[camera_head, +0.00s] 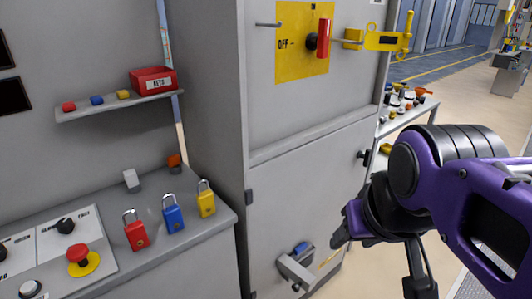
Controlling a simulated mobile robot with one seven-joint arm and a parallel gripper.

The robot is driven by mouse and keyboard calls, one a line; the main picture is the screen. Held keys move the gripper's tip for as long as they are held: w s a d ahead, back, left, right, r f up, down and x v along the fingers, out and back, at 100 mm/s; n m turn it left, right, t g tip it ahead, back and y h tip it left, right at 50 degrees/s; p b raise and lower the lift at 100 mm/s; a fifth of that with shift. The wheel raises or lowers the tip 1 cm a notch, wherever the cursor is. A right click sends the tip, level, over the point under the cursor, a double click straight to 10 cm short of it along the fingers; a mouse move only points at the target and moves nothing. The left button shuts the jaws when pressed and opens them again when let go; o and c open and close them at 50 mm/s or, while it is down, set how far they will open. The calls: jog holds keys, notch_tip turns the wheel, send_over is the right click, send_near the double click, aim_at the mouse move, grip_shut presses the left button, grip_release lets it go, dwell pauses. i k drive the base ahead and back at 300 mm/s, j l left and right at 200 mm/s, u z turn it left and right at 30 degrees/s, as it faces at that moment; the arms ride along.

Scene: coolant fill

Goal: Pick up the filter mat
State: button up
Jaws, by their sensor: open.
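I cannot make out a filter mat for certain in the head view. My gripper (341,235), at the end of the purple and black arm, is at the right of the cabinet's lower door, with its fingertips toward the left. It is open, and I see nothing between its fingers. A small grey holder (297,272) low on the cabinet front, below and left of my gripper, bears a blue item (301,248). A thin yellow piece (329,259) shows just under the fingertips. My arm hides part of the area at the right.
The grey cabinet (310,190) has a red switch handle (324,38) and a yellow hasp (385,40). Red (135,233), blue (173,217) and yellow (206,202) padlocks stand on the left console. A cluttered shelf (405,118) stands behind my arm. Open floor (465,95) lies beyond.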

aim_at(303, 249)
jog(key=i+l+u, duration=0.15)
jog(key=u, duration=0.3)
jog(key=l+u, duration=0.45)
jog(key=i+l+u, duration=0.15)
jog(key=l, duration=0.2)
jog(key=l+u, duration=0.2)
jog(key=l, duration=0.2)
jog(key=l+u, duration=0.15)
jog(key=l, duration=2.1)
jog(key=k+j, duration=0.25)
jog(key=j, duration=0.2)
jog(key=j+z, duration=0.25)
jog(key=i+j, duration=0.05)
jog(key=j, duration=0.05)
